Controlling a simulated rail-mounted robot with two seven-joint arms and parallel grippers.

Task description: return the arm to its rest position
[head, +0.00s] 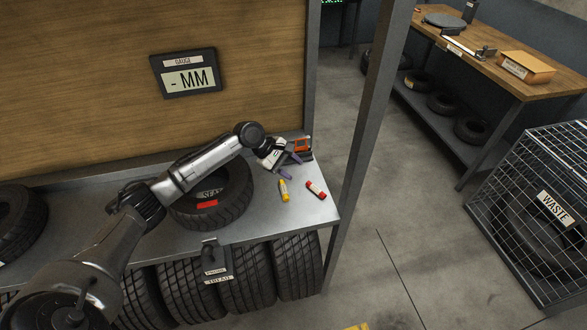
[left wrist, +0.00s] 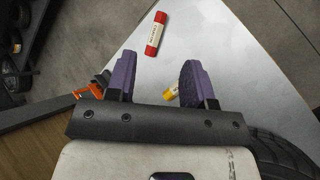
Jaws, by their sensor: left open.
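My left arm reaches in from the left over the metal shelf (head: 232,234) in the head view. Its gripper (head: 291,163) is over the right end of the shelf, with purple finger pads. In the left wrist view the gripper (left wrist: 160,80) is open, with nothing held between its fingers. A red marker (head: 316,190) lies on the shelf; it also shows beyond the fingers in the left wrist view (left wrist: 155,34). My right gripper is not in view.
A tyre (head: 228,211) lies on the shelf under my left arm. An orange tool (head: 301,144) sits at the shelf's back right. A metal post (head: 368,115) rises by the shelf's right end. A probe holder (head: 213,259) hangs at the front edge. A gauge display (head: 186,74) is on the wooden panel.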

